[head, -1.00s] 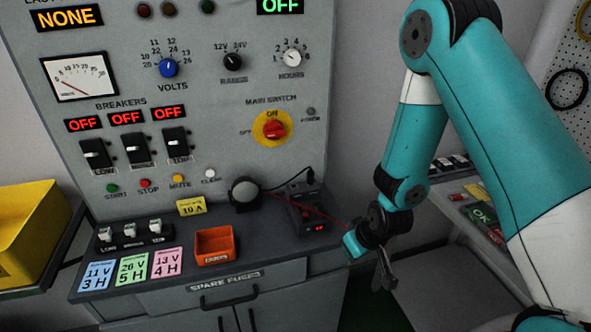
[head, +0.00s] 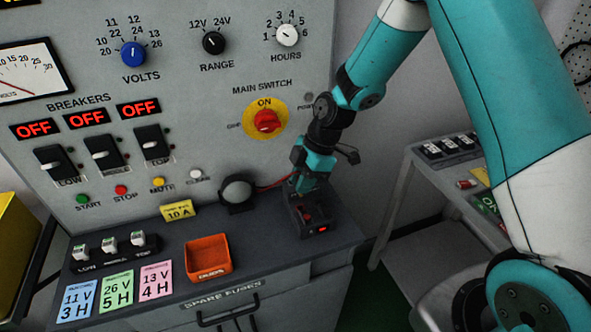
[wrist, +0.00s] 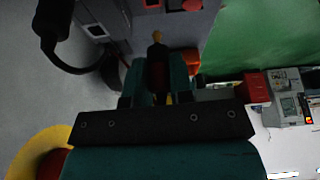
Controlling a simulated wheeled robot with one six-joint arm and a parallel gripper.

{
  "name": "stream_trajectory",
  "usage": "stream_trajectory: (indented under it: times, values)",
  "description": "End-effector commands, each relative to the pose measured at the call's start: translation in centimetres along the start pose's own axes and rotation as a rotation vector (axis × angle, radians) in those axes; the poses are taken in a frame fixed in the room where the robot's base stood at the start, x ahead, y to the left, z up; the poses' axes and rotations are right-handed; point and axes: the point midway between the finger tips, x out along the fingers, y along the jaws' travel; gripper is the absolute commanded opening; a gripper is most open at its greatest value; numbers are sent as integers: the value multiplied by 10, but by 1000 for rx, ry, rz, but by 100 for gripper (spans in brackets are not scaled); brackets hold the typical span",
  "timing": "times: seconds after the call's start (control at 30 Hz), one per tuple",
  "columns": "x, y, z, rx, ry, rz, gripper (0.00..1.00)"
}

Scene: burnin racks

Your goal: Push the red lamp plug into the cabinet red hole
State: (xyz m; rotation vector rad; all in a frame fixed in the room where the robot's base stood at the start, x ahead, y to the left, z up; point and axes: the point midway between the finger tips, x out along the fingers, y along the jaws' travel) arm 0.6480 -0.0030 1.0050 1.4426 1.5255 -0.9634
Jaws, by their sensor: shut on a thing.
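My gripper (head: 303,186) is low in front of the cabinet panel, over the back of a small black box on the counter. In the wrist view its teal fingers are shut on the plug (wrist: 157,72), which has a dark reddish body and a tan tip. A red lead runs from the round black lamp (head: 237,190) towards my gripper. The cabinet (head: 225,95) stands upright behind. My gripper hides part of the black box (head: 318,217) and the panel behind it. I cannot make out the red hole, or whether the plug touches anything.
The orange tray (head: 208,258) and the yellow 10 A card (head: 178,210) are left of the lamp. The main switch (head: 266,120) is above my gripper. A grey side table (head: 405,180) stands at the right, past a gap.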

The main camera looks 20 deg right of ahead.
Motion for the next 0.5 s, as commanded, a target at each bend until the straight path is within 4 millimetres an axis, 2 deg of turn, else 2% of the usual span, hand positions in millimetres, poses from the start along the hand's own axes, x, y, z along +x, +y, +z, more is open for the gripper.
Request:
stream_trajectory:
  times: [0.17,0.5]
  values:
    - [5,0,-2,-23,0,-12,6]
    - [29,0,5,-25,0,-12,6]
